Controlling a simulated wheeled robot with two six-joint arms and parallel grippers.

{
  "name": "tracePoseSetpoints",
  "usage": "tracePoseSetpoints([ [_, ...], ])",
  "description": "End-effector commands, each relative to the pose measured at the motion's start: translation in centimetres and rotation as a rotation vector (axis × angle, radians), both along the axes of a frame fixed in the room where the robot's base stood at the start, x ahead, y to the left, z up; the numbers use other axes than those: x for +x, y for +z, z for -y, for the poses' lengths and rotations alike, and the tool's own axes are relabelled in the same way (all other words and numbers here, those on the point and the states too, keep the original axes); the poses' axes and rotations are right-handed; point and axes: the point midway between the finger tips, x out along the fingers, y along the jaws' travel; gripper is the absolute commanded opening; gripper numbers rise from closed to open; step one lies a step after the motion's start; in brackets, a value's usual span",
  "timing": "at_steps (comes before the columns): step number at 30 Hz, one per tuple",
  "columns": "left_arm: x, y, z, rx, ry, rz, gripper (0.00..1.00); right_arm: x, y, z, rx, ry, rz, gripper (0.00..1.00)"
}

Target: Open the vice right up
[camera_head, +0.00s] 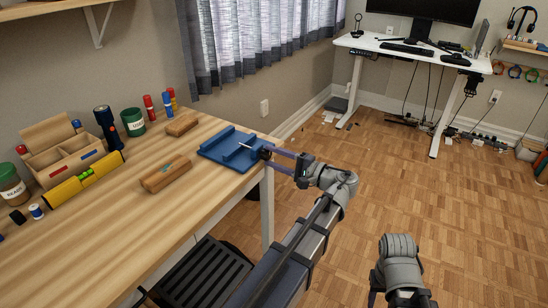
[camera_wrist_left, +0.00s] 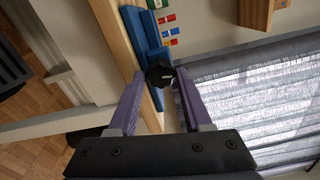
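The blue vice (camera_head: 230,148) sits on the wooden desk near its right edge. Its black handle knob (camera_head: 264,152) sticks out past that edge. My left gripper (camera_head: 268,157) reaches in from the right, with its two purple fingers apart on either side of the knob. In the left wrist view the knob (camera_wrist_left: 158,75) lies between the fingertips, with part of the blue vice (camera_wrist_left: 144,45) behind it. I cannot tell whether a fingertip touches it. The jaws are seen only small. Part of my right arm shows at the bottom of the head view, its gripper out of sight.
Two wooden blocks (camera_head: 166,174) (camera_head: 182,125) lie left of the vice. A green tin (camera_head: 133,122), a torch (camera_head: 109,127), a wooden organiser (camera_head: 62,153) and a yellow holder (camera_head: 83,178) stand farther left. A dark stool (camera_head: 205,275) is below the desk. Open floor lies to the right.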

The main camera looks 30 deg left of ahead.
Motion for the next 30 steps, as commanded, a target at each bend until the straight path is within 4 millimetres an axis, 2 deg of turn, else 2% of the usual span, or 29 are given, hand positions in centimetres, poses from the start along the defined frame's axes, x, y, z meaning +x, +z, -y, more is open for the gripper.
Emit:
tracePoseSetpoints([
  [1, 0.0, 0.0, 0.0, 0.0, 0.0, 0.0, 0.56, 0.0, 0.0, 0.0, 0.0, 0.0, 0.0, 0.5],
  [6, 0.0, 0.0, 0.0, 0.001, 0.0, -0.001, 0.75, 0.0, 0.0, 0.0, 0.0, 0.0, 0.0, 0.5],
  [15, 0.0, 0.0, 0.4, 0.002, -0.001, -0.001, 0.75, 0.0, 0.0, 0.0, 0.0, 0.0, 0.0, 0.5],
  [25, -0.3, 0.0, 5.4, 0.001, -0.004, -0.001, 0.75, 0.0, 0.0, 0.0, 0.0, 0.0, 0.0, 0.5],
  [30, -0.5, 0.0, 7.2, 0.002, -0.002, -0.001, 0.75, 0.0, 0.0, 0.0, 0.0, 0.0, 0.0, 0.5],
])
